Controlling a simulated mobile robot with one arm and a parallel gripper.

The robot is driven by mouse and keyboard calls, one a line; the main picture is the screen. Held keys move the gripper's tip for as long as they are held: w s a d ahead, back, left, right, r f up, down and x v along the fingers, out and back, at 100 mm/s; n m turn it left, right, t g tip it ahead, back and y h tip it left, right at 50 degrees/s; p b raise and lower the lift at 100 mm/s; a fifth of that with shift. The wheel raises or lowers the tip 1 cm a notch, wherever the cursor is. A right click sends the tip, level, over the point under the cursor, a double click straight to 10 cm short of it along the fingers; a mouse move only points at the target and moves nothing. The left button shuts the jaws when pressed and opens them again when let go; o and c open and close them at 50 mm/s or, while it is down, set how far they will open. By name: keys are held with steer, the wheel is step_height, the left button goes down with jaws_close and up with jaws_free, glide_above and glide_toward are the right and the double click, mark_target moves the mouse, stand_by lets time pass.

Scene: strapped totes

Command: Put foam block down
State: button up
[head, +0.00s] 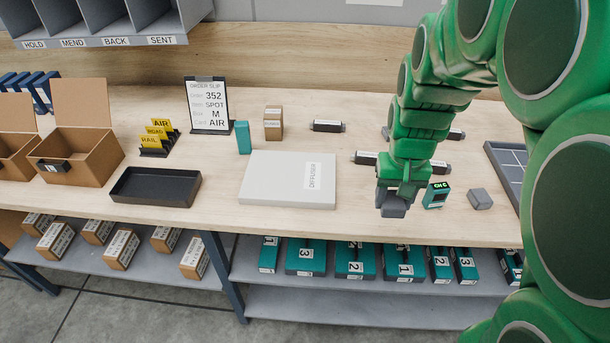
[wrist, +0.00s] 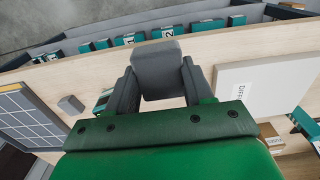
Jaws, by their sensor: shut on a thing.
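My gripper (head: 394,189) is over the front part of the bench, right of the flat diffuser box. It is shut on a grey foam block (head: 392,208), which hangs below the fingers. In the wrist view the foam block (wrist: 158,66) sits between the two grey fingertips (wrist: 158,84). I cannot tell whether its underside touches the bench top (head: 240,218). A second small grey block (head: 480,199) rests on the bench to the right, beyond a small green-screened device (head: 436,195).
The diffuser box (head: 275,180) lies left of my gripper. A black tray (head: 155,186) and an open carton (head: 78,154) stand farther left. A gridded tray (head: 506,168) is at the right. Dark cylinders (head: 328,126) lie behind. Bare bench shows between the diffuser box and my gripper.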

steer(key=w+a+r, duration=0.1)
steer(key=w+a, duration=0.3)
steer(key=a, duration=0.4)
glide_above(290, 174)
steer(key=f, duration=0.7)
steer(key=shift+s+d+f, duration=0.1)
steer(key=shift+s+f, duration=0.1)
steer(key=shift+w+f, duration=0.2)
steer(key=shift+f, duration=1.7)
steer(key=o, duration=1.1)
